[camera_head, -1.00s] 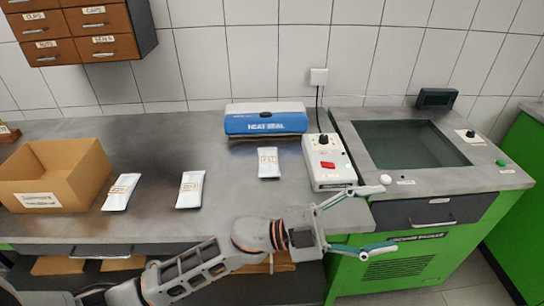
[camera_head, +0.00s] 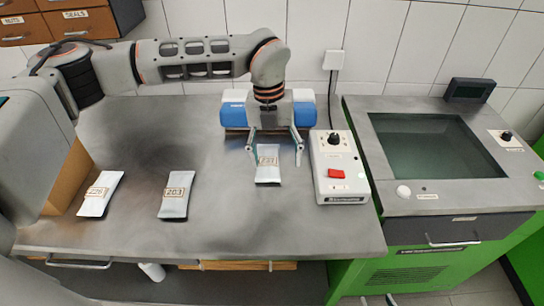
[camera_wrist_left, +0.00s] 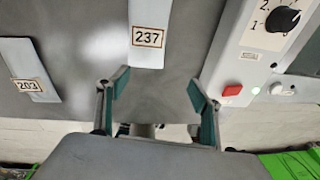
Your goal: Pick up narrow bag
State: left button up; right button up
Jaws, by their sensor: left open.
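Three white labelled bags lie flat on the grey worktop. The bag labelled 237 (camera_head: 268,174) is at the right, the bag labelled 203 (camera_head: 175,196) in the middle, and another bag (camera_head: 100,195) at the left. My left gripper (camera_head: 275,158) is open, its fingers pointing down at either side of bag 237. In the left wrist view, bag 237 (camera_wrist_left: 149,42) lies beyond the open fingertips, between their lines and apart from both. Bag 203 (camera_wrist_left: 28,70) is at the left there. Only what seem to be my right gripper's tips (camera_head: 378,300) show at the bottom edge.
A blue and white heat sealer (camera_head: 235,113) stands behind my left gripper. A white control box (camera_head: 340,168) with a red switch is close right of bag 237. A cardboard box (camera_head: 68,182) is mostly hidden by my arm. A tank bench (camera_head: 440,200) stands at the right.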

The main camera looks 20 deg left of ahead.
aim_at(268, 163)
pick_arm(q)
jog(key=shift+n+t+y, duration=0.3)
jog(key=shift+n+y, duration=0.2)
jog(key=shift+y, duration=0.1)
jog(key=w+a, duration=0.1)
jog(key=w+a+r, duration=0.1)
jog(key=w+a, duration=0.1)
jog(key=shift+a+r, duration=0.4)
jog(key=shift+w+a+f, duration=0.15)
jog(key=f, duration=0.4)
jog(key=f+p, duration=0.1)
jog(key=f, duration=0.2)
jog(key=shift+w+d+f, duration=0.1)
jog(key=shift+w+d, duration=0.15)
jog(key=shift+d, duration=0.15)
pick_arm(e)
jog(key=shift+w+r, duration=0.45)
jog(key=shift+r, duration=0.1)
pick_arm(q)
jog(key=shift+c, duration=0.3)
jog(key=c, duration=1.4)
